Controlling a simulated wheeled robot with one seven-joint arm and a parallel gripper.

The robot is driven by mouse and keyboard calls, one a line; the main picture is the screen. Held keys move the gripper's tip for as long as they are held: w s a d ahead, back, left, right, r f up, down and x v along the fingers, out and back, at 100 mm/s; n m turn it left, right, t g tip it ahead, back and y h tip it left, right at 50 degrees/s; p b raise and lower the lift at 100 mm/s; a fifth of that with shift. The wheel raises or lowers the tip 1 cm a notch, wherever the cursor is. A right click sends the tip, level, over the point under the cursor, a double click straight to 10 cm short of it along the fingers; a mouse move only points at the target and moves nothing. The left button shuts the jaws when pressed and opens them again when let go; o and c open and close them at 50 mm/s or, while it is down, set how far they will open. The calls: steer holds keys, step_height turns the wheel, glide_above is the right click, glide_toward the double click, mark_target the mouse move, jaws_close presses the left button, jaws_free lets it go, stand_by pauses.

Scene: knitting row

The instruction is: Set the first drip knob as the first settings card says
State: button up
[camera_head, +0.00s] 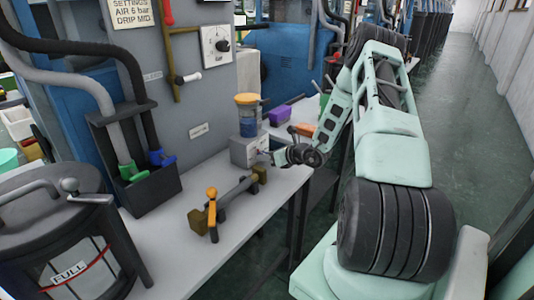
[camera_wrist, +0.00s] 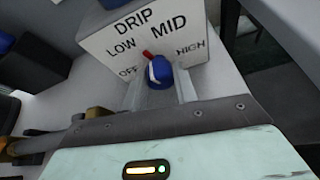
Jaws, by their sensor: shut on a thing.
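The settings card (camera_head: 132,12) at the top left of the head view reads "SETTINGS AIR 6 bar DRIP MID". The drip box (camera_head: 243,150) stands on the bench; in the wrist view its face (camera_wrist: 110,45) is marked DRIP, OFF, LOW, MID and HIGH. The blue drip knob (camera_wrist: 160,75) has a white line and a red pointer. The pointer leans up and slightly left, apparently between LOW and MID. My gripper (camera_wrist: 160,90) is shut on the knob, one finger on each side. In the head view my gripper (camera_head: 279,158) is at the box's right side, and the knob is hidden.
A blue container with a yellow top (camera_head: 247,118) stands on the box. A fitting with an orange lever (camera_head: 211,210) lies on the bench in front. A dark drum marked FULL (camera_head: 70,272) stands lower left.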

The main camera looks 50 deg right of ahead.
steer(key=m+y+p, duration=0.1)
steer(key=m+p, duration=0.1)
steer(key=shift+d+r+y+p, duration=0.1)
steer(key=shift+d+y+p, duration=0.1)
steer(key=shift+y+p, duration=0.2)
steer(key=shift+f+m+t+y+p, duration=0.15)
steer(key=shift+m+y+p, duration=0.25)
steer(key=shift+m, duration=0.4)
steer(key=shift+f+m+t+y+p, duration=0.15)
steer(key=shift+m+y+p, duration=0.25)
steer(key=shift+m, duration=0.4)
steer(key=shift+d, duration=0.1)
steer(key=o, duration=1)
steer(key=shift+c, duration=0.2)
steer(key=shift+r, duration=0.1)
steer(key=shift+s, duration=0.1)
steer(key=v, duration=1.7)
steer(key=shift+d, duration=0.2)
